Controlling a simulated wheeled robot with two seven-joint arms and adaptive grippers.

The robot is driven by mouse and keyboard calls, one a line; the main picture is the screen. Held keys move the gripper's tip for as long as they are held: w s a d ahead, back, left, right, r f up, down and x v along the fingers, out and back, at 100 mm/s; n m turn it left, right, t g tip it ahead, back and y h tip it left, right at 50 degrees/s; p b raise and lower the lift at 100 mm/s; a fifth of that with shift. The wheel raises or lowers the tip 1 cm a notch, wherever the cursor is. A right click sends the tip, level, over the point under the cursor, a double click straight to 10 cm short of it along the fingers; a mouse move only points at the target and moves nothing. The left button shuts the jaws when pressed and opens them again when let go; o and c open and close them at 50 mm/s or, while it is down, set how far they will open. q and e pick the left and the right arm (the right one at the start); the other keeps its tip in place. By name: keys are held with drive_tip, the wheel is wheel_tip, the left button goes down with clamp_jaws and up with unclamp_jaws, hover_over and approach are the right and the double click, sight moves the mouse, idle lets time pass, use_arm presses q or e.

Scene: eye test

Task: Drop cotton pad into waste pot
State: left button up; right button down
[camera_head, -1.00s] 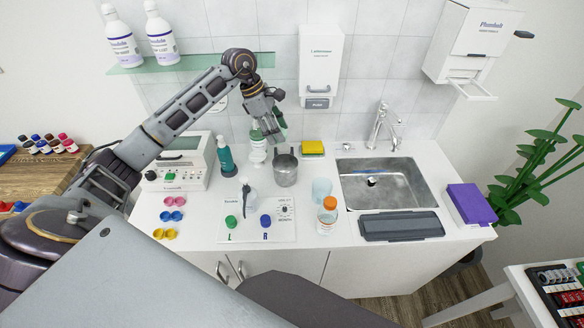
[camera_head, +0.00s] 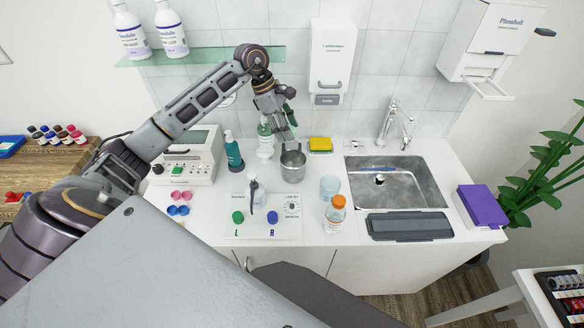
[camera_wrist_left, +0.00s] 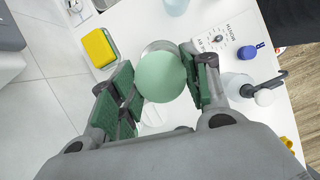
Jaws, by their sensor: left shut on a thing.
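A metal pot (camera_head: 293,163) with a side handle, which looks like the waste pot, stands upright on the white counter behind the control panel. My left gripper (camera_head: 288,137) points down just above and behind its rim. In the left wrist view, the gripper (camera_wrist_left: 166,88) is shut on a round pale-green cotton pad (camera_wrist_left: 160,77). The pad covers much of the pot (camera_wrist_left: 152,46), whose rim shows behind it. I cannot make out the pad in the head view. My right gripper is not in view.
A yellow sponge (camera_head: 320,145), a clear cup (camera_head: 329,187) and an orange-capped jar (camera_head: 335,214) stand right of the pot. The sink (camera_head: 397,188) lies farther right.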

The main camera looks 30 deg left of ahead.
use_arm(q)
drive_tip(key=shift+f, duration=0.1)
idle(0.3)
drive_tip(key=shift+f+b, duration=1.25)
drive_tip(key=shift+f, duration=1.65)
drive_tip(key=o, duration=1)
drive_tip(key=v, duration=1.2)
drive_tip(key=shift+d, duration=0.15)
